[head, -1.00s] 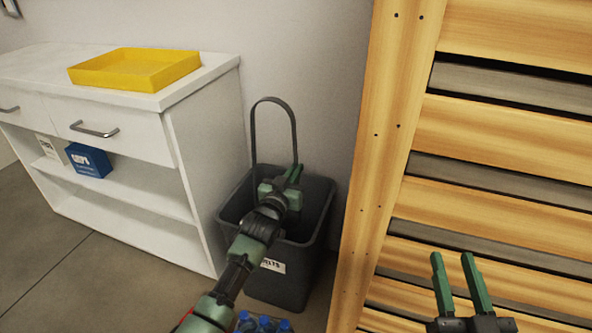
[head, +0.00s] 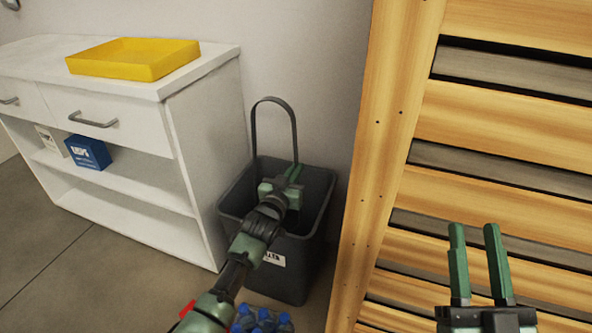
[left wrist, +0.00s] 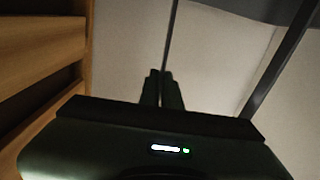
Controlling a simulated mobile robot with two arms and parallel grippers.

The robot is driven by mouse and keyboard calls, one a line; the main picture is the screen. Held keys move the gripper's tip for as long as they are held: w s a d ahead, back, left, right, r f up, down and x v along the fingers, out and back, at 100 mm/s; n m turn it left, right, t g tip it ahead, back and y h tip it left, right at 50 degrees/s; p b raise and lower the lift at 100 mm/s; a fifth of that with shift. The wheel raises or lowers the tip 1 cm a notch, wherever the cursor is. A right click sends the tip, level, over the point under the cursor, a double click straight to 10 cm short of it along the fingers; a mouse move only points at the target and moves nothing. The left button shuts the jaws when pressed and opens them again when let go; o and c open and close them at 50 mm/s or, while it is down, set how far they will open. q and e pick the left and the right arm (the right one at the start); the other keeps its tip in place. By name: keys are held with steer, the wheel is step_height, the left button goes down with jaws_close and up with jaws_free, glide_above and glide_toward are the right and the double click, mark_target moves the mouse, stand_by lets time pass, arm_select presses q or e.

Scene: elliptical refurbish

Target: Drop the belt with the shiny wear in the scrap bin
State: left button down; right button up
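The belt (head: 253,137) is a thin dark loop standing up in an arch above the dark grey bin (head: 325,215). My left gripper (head: 295,172) is over the bin's opening, its fingers shut on one strand of the belt. In the left wrist view, the fingers (left wrist: 162,75) are close together with a thin strand (left wrist: 170,40) rising from them, and another dark strand (left wrist: 275,72) crosses at right. The belt's other strand drops behind the bin's near parts, so its lower end is hidden. No shiny wear can be made out. My right gripper (head: 475,228) is open and empty before the wooden slats.
A white cabinet (head: 205,150) stands left of the bin, with a yellow tray (head: 135,62) on top and a blue box (head: 88,152) on its shelf. A slatted wooden structure (head: 400,130) stands right of the bin. Blue-capped bottles (head: 262,318) stand on the floor in front.

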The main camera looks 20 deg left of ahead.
arm_select(q)
steer(key=c, duration=1.6)
jaws_free()
steer(key=shift+o, duration=0.2)
